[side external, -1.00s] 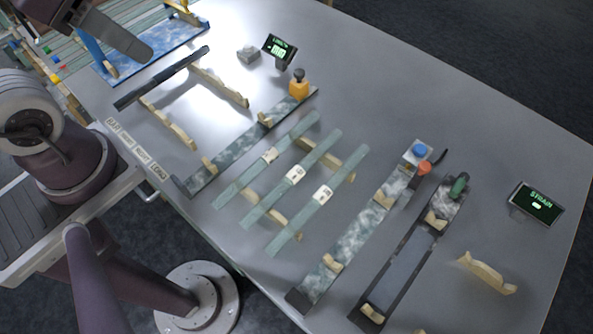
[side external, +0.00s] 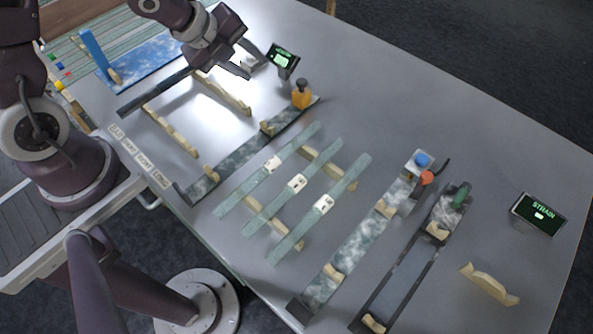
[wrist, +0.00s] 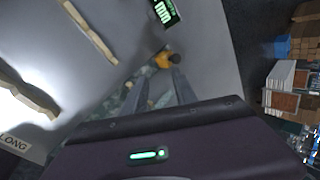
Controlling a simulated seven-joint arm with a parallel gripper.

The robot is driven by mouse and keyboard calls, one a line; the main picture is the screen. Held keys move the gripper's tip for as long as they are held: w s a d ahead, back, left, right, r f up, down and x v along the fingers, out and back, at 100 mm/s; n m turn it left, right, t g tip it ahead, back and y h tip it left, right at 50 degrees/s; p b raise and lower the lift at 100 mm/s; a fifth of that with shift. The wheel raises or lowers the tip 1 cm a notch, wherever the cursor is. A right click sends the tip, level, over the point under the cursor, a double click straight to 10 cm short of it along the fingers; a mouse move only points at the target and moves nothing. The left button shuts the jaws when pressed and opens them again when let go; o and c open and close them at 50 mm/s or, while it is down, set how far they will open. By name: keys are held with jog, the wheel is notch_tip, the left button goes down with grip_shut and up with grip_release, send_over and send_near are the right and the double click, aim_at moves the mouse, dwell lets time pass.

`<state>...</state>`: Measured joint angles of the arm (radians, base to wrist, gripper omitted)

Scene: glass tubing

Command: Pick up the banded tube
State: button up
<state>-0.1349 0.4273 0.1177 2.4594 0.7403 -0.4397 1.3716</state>
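Three pale green glass tubes lie side by side on wooden cradles in the side view: a left tube (side external: 293,150), a middle tube (side external: 318,164) and a right tube (side external: 343,184). Each carries a white tag near its middle. I cannot tell at this size which of them is banded. My gripper (side external: 254,66) is above the far left part of the table, well away from these tubes. Its two fingers are apart and nothing shows between them; the open fingers also show in the wrist view (wrist: 160,80).
A dark bar (side external: 155,93) lies across wooden rails at the left. A marbled strip with an orange knob (side external: 301,94) lies between those rails and the tubes. A display (side external: 283,58) stands near my gripper. Two long fixtures and a STRAIN display (side external: 538,213) are at the right.

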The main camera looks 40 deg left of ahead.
aim_at(296, 184)
jog(key=s+d+f+m+h, duration=0.1)
jog(key=d+f+m, duration=0.1)
jog(key=f, duration=0.1)
jog(key=s+d+f+m+h, duration=0.1)
jog(key=d+f+m+h, duration=0.1)
jog(key=f+m, duration=0.1)
jog(key=s+d+f+m+g+h, duration=0.1)
jog(key=d+f+m+h, duration=0.1)
jog(key=f, duration=0.1)
jog(key=shift+s+d+m, duration=0.2)
jog(key=shift+s+m, duration=0.1)
jog(key=shift+s, duration=0.05)
jog(key=s+d+m+h, duration=0.1)
jog(key=s+d, duration=0.1)
jog(key=s+d+m+h, duration=0.1)
jog(key=s+d, duration=0.1)
jog(key=s+d+f+m+h, duration=0.1)
jog(key=d+m+h, duration=0.1)
jog(key=shift+s+g, duration=0.4)
jog(key=x, duration=0.6)
jog(key=shift+s+d, duration=0.1)
jog(key=shift+d, duration=0.25)
jog(key=shift+d+f, duration=0.15)
jog(key=shift+f, duration=0.05)
grip_shut()
